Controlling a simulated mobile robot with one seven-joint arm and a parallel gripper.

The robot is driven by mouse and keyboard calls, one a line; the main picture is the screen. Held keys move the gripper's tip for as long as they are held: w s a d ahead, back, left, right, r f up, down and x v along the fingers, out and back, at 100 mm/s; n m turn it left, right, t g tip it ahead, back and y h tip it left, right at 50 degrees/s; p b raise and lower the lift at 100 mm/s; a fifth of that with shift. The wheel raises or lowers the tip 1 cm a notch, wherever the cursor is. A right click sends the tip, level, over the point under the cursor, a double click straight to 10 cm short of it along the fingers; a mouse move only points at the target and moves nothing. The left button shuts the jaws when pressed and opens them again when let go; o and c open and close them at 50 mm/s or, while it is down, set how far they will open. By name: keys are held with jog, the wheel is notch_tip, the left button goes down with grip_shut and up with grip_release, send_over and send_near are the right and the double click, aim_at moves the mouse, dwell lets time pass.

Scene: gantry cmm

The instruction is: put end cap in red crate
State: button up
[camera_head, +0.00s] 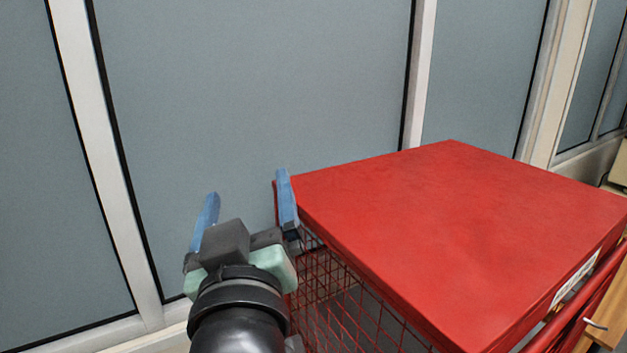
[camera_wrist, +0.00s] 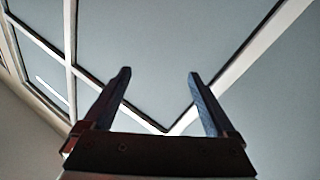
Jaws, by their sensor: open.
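My gripper (camera_head: 246,183) is open and empty, with its two blue fingers apart. In the head view it is raised beside the left corner of a large red-topped wire cart. In the wrist view my gripper (camera_wrist: 160,75) shows both fingers against grey panels, with nothing between them. No end cap shows in either view. I see no open red crate; whether the red-topped cart is the red crate, I cannot tell.
The red-topped cart (camera_head: 460,230) has a flat, bare top and red mesh sides, and fills the right. Grey wall panels (camera_head: 260,80) with pale frames stand behind. A wooden piece of furniture (camera_head: 600,310) with a handle stands at the lower right.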

jog(key=s+d+r+m+t+h, duration=0.1)
jog(key=s+d+r+t, duration=0.3)
jog(key=r, duration=0.5)
jog(key=s+d+r+m+t+h, duration=0.2)
jog(key=s+d+r+m+t, duration=0.1)
jog(key=s+r, duration=0.4)
notch_tip(320, 180, up, 3)
jog(key=shift+s+d+r+m+t, duration=0.15)
jog(key=shift+d+m+t, duration=0.3)
jog(key=shift+m, duration=0.35)
